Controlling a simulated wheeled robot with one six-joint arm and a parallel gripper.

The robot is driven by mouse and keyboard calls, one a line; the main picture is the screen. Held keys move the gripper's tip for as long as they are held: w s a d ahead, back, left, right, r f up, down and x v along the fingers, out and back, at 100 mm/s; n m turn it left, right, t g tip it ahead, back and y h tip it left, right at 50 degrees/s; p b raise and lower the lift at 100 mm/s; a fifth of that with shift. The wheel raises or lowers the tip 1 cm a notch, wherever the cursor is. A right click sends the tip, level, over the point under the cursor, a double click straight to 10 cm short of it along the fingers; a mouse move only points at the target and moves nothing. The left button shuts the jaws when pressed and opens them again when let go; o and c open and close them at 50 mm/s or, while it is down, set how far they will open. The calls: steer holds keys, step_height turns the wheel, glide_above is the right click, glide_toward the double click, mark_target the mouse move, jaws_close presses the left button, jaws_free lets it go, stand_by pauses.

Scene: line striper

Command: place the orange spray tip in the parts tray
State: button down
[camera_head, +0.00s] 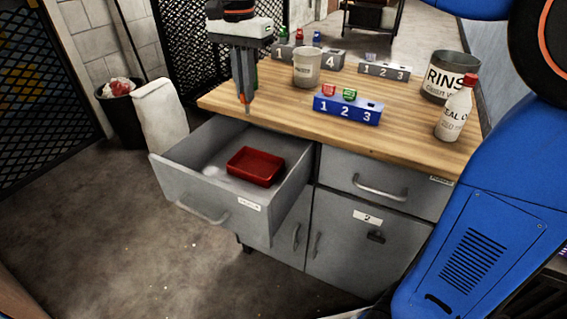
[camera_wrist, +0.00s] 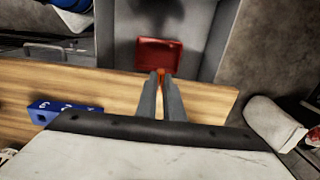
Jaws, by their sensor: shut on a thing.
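My gripper (camera_head: 246,106) points down above the left end of the wooden worktop, near the open drawer. Its fingers are shut on the small orange spray tip (camera_wrist: 160,71), which shows between the fingertips in the wrist view. In the head view the tip is mostly hidden by the fingers. A red tray (camera_head: 256,167) lies in the open grey drawer (camera_head: 205,160), below and to the right of my fingertips in the head view. The tray looks empty. In the wrist view the red tray (camera_wrist: 158,53) appears just beyond the fingertips.
On the worktop (camera_head: 410,115) stand a blue numbered block (camera_head: 346,117) with red and green tips, a pale cup (camera_head: 307,68), grey numbered racks (camera_head: 384,71), a RINSE bucket (camera_head: 450,76) and a red-capped bottle (camera_head: 455,112). A dark bin (camera_head: 122,117) stands left of the drawer.

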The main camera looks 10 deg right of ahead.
steer(key=shift+d+f, duration=0.2)
steer(key=shift+d, duration=0.15)
step_height(320, 180, down, 18)
steer(key=shift+r, duration=0.2)
steer(key=shift+d+f, duration=0.1)
steer(key=c, duration=2)
jaws_free()
steer(key=shift+c, duration=0.2)
steer(key=shift+o, duration=0.7)
step_height(320, 180, up, 12)
